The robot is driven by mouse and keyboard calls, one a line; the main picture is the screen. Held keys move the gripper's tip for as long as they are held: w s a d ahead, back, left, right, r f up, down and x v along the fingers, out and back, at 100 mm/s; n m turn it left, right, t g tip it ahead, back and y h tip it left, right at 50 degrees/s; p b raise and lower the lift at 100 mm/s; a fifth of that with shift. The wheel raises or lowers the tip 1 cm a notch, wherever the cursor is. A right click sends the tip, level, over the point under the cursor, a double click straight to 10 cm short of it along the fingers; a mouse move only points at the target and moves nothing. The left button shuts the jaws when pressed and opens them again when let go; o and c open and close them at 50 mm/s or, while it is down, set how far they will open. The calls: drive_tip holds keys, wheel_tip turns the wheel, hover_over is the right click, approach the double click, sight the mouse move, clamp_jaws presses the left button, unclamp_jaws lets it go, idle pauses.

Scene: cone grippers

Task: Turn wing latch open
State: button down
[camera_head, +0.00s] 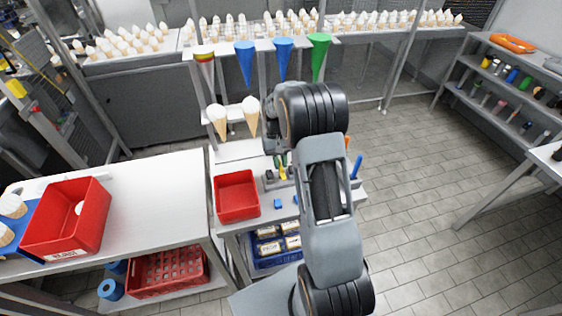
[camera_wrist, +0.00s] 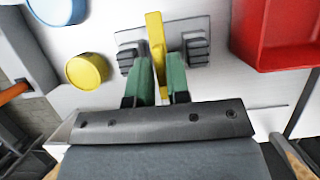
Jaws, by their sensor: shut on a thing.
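The wing latch (camera_wrist: 154,28) is a yellow bar in the wrist view. It stands in front of a light grey plate (camera_wrist: 125,38) and runs nearly upright in the picture. My gripper (camera_wrist: 160,68) has green fingers on both sides of the bar's lower part and is shut on it. Dark ribbed blocks sit left and right of the bar. The bar's lower end is partly hidden between the fingers. In the head view, the latch (camera_head: 284,172) is a small yellow spot by my gripper (camera_head: 282,163), partly covered by my arm.
A red bin (camera_head: 237,195) stands left of the latch and shows at the right in the wrist view (camera_wrist: 275,60). A yellow round knob (camera_wrist: 87,71) and a blue round part (camera_wrist: 58,8) lie left in the wrist view. Blue tools (camera_head: 356,167) stand right of my arm.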

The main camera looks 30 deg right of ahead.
idle(0.5)
drive_tip(key=c, duration=1.2)
unclamp_jaws()
drive_tip(key=shift+s, duration=0.1)
drive_tip(key=b+v, duration=0.1)
drive_tip(key=v, duration=1.1)
drive_tip(key=shift+a, duration=0.1)
